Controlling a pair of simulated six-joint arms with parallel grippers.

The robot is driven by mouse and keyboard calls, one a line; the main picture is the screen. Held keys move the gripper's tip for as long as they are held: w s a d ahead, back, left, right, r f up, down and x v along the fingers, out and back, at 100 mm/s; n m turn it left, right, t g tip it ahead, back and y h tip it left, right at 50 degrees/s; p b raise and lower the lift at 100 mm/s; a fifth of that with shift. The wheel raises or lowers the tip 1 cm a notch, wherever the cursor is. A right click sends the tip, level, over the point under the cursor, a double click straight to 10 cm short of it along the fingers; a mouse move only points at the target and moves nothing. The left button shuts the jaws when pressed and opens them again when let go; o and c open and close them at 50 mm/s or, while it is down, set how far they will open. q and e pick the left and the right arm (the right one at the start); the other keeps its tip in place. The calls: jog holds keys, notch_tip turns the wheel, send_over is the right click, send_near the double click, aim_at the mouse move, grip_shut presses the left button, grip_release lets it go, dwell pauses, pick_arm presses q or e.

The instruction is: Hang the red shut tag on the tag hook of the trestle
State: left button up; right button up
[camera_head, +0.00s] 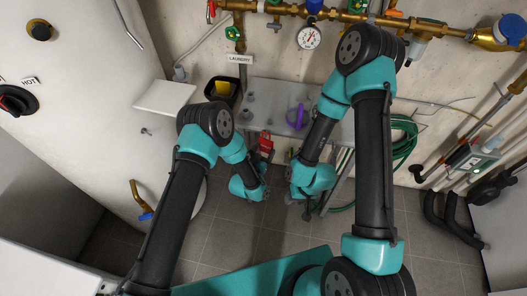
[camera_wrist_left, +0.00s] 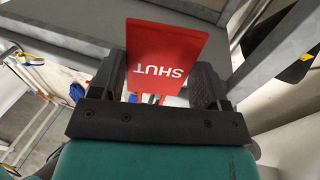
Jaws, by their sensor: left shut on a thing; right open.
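The red shut tag (camera_wrist_left: 163,57) is between the fingers of my left gripper (camera_wrist_left: 166,84), its word SHUT showing upside down in the left wrist view. In the head view the red tag (camera_head: 266,142) shows at the front edge of the grey trestle (camera_head: 262,91), just above my left gripper (camera_head: 262,158). The left gripper is shut on the tag. A grey bar of the trestle (camera_wrist_left: 272,64) slopes behind and right of the tag in the left wrist view. I cannot make out the tag hook. My right gripper (camera_head: 307,207) is lower and to the right, apart from the tag, open.
A green hose (camera_head: 405,142) hangs at right. Brass pipes with a gauge (camera_head: 309,38) run along the back wall. Tiled floor (camera_head: 230,238) lies below.

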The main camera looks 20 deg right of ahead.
dwell(0.3)
pick_arm(q)
jog(key=o, duration=0.9)
jog(key=shift+s+a, duration=0.1)
jog(key=v, duration=1.7)
jog(key=shift+a, duration=0.1)
